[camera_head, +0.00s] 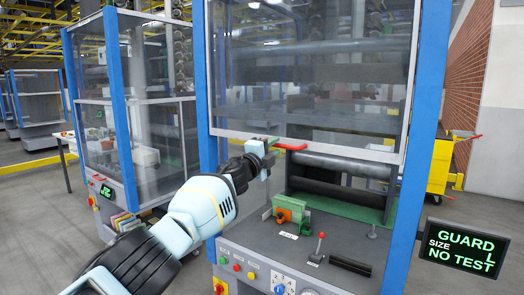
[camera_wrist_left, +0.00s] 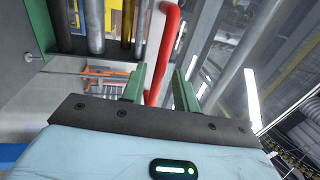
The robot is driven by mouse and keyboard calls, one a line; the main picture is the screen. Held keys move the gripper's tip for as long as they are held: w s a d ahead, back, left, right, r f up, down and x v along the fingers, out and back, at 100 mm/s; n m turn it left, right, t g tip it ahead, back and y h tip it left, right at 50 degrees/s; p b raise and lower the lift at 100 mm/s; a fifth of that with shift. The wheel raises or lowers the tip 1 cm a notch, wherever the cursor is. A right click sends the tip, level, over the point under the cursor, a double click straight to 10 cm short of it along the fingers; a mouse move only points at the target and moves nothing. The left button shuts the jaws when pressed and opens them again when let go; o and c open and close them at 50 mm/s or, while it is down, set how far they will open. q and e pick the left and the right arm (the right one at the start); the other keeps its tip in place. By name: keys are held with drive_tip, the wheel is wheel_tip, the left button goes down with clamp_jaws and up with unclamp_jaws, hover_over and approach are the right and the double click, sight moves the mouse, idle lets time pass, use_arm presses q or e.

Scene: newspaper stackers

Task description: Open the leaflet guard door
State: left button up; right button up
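The guard door (camera_head: 300,100) is a clear panel between two blue posts in the middle of the head view. Its light lower edge hangs above the dark rollers. A red handle (camera_head: 289,147) sticks out at that edge; it also shows in the left wrist view (camera_wrist_left: 166,45). My left gripper (camera_head: 270,145) is at the handle's left end. In the wrist view its two green fingers (camera_wrist_left: 160,82) stand apart, with the red handle running between them. I see a gap on the right finger's side; contact on the left is unclear. My right gripper is not in view.
Below the door are dark rollers (camera_head: 335,168), an orange knob (camera_head: 283,215) and a red-tipped lever (camera_head: 320,242) on the grey console. A sign (camera_head: 465,247) reads "GUARD SIZE L NO TEST". Another clear-panelled machine (camera_head: 135,110) stands left. A yellow cart (camera_head: 440,165) stands right.

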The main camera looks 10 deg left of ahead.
use_arm(q)
drive_tip(key=shift+r+v, duration=0.1)
drive_tip(key=shift+v, duration=0.5)
drive_tip(key=shift+r+v, duration=0.15)
drive_tip(key=shift+v, duration=1.95)
drive_tip(key=shift+f, duration=0.15)
